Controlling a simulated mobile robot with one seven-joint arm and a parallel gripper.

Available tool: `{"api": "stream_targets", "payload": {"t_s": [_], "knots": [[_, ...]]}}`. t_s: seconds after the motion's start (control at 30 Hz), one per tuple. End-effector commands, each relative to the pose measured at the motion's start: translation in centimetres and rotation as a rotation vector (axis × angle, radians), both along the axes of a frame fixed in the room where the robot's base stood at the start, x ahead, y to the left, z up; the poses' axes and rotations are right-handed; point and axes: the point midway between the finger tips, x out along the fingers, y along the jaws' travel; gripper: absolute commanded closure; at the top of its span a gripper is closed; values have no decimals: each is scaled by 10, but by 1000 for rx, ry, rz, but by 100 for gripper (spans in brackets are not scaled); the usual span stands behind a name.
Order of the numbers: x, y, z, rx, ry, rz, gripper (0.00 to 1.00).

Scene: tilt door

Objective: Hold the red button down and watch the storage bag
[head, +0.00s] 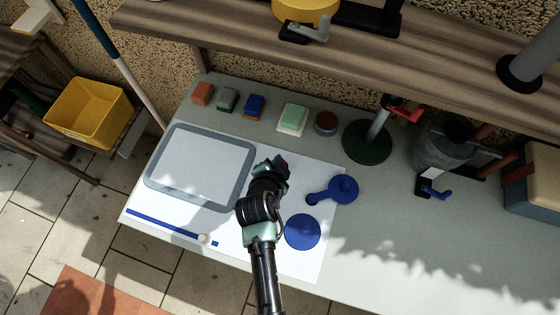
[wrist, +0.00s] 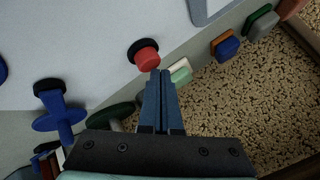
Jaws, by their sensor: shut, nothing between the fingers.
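The red button (head: 325,121) is a round red cap on a dark base, standing on the grey bench near its back edge. It also shows in the wrist view (wrist: 146,58), just beyond and left of the fingertips. My gripper (head: 281,162) is over the white sheet, left of the button and nearer the front. In the wrist view its fingers (wrist: 160,73) are shut together and empty. In the head view they are clearly apart from the button. I cannot make out a storage bag in either view.
A grey-framed panel (head: 246,190) lies left of my gripper. Several small blocks, including a green-and-white one (head: 292,119), line the back edge. A green round base with a post (head: 368,147) stands right of the button. A wooden shelf (head: 240,35) overhangs behind.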

Motion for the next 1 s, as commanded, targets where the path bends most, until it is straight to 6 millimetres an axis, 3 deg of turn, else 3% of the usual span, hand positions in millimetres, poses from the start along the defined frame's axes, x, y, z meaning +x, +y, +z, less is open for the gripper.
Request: {"api": "stream_targets", "payload": {"t_s": [1.0], "knots": [[0,0,-11,0,1,0,100]]}}
